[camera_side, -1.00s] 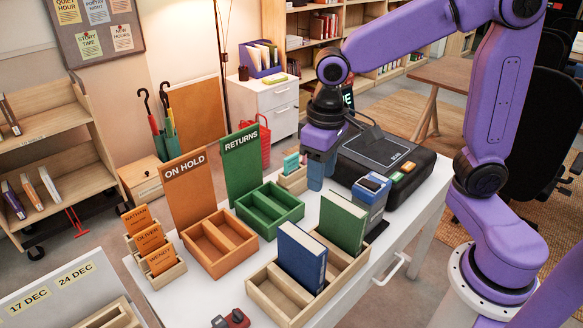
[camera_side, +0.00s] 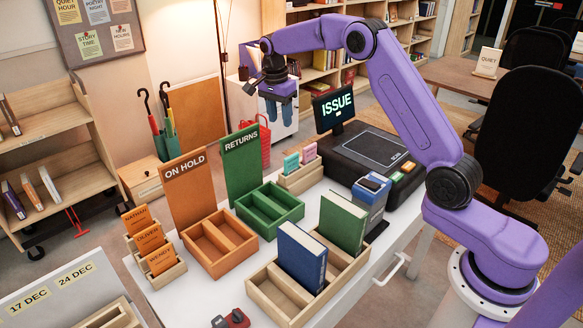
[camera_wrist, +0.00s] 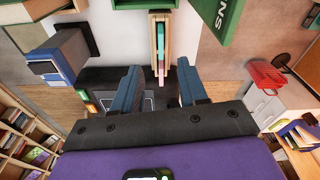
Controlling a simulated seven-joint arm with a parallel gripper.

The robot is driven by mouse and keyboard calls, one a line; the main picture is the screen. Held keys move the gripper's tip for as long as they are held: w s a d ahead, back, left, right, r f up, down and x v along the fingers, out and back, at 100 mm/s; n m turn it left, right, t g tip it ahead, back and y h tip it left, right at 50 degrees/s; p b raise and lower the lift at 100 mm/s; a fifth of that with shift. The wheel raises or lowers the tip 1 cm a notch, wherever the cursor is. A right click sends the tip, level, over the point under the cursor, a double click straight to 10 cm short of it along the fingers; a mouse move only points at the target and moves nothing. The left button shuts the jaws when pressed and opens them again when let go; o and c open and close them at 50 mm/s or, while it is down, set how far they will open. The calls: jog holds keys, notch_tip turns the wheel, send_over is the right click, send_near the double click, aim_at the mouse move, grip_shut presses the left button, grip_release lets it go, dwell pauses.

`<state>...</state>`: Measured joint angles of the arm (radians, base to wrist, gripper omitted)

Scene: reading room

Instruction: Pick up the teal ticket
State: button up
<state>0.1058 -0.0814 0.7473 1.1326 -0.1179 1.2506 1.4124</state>
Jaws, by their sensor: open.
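The teal ticket (camera_side: 291,163) stands upright in a small wooden holder (camera_side: 300,183) behind the green returns tray. A pink ticket (camera_side: 309,152) stands beside it in the same holder. My gripper (camera_side: 277,113) is raised above and behind the holder, apart from it, with its blue fingers pointing down. In the wrist view the fingers (camera_wrist: 158,67) are spread and nothing is between them in their grip. There the holder shows at top centre with the teal ticket (camera_wrist: 160,34) edge-on.
The ISSUE screen (camera_side: 333,106) and black scanner (camera_side: 375,155) stand right of the holder. The tall green RETURNS board (camera_side: 241,163) is to its left. A blue device (camera_side: 369,199) and a crate with blue and green books (camera_side: 303,256) are nearer the front.

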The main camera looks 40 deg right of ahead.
jog(key=d+m, duration=0.2)
jog(key=d, duration=0.1)
send_near(291, 156)
jog(key=f, duration=0.4)
jog(key=d+f, duration=0.1)
jog(key=f, duration=0.1)
jog(key=shift+w+f, duration=0.4)
jog(key=shift+s+d+f, duration=0.1)
jog(key=shift+s+f, duration=0.05)
jog(key=shift+f, duration=1.2)
jog(key=shift+s+d+f, duration=0.1)
jog(key=shift+s+f, duration=0.05)
jog(key=shift+f, duration=1.15)
grip_shut()
